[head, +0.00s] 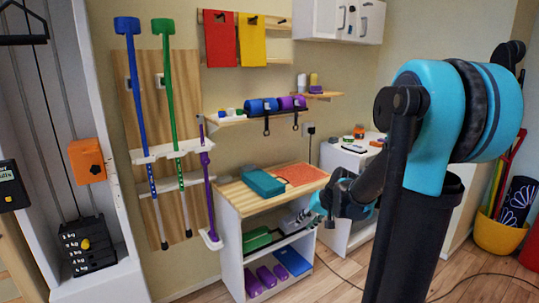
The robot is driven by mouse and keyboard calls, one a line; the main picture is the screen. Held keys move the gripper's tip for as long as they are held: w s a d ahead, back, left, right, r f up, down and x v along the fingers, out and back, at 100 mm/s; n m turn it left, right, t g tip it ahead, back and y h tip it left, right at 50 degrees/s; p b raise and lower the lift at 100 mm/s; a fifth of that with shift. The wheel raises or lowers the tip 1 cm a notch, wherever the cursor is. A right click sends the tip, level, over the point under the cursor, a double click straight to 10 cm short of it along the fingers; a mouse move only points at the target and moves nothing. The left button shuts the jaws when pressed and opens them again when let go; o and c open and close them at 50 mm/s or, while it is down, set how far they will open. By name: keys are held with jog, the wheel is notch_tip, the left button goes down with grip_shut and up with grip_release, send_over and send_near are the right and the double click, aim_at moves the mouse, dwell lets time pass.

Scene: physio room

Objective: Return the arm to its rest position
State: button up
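My arm fills the right side of the head view, with its blue and black joints raised. A dark link slopes down and left from there. Its far end, where my gripper (328,207) shows, is small and partly hidden by the arm itself. It appears just right of the white cabinet with the wooden top (240,194). I cannot make out the fingers, or whether they hold anything.
A teal box (262,183) and an orange mat (300,174) lie on the wooden top. A white cabinet (345,157) with small items stands behind my arm. Crutches (165,100) hang at left. A yellow bucket (498,235) stands at right. A cable crosses the floor.

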jog(key=s+d+f+h, duration=0.2)
jog(key=s+d+f, duration=0.1)
jog(key=s, duration=0.7)
jog(key=s+d+f+n+h, duration=0.1)
jog(key=s+d+f+h, duration=0.1)
jog(key=s, duration=0.9)
notch_tip(320, 180, down, 2)
jog(key=shift+d, duration=0.65)
dwell(0.5)
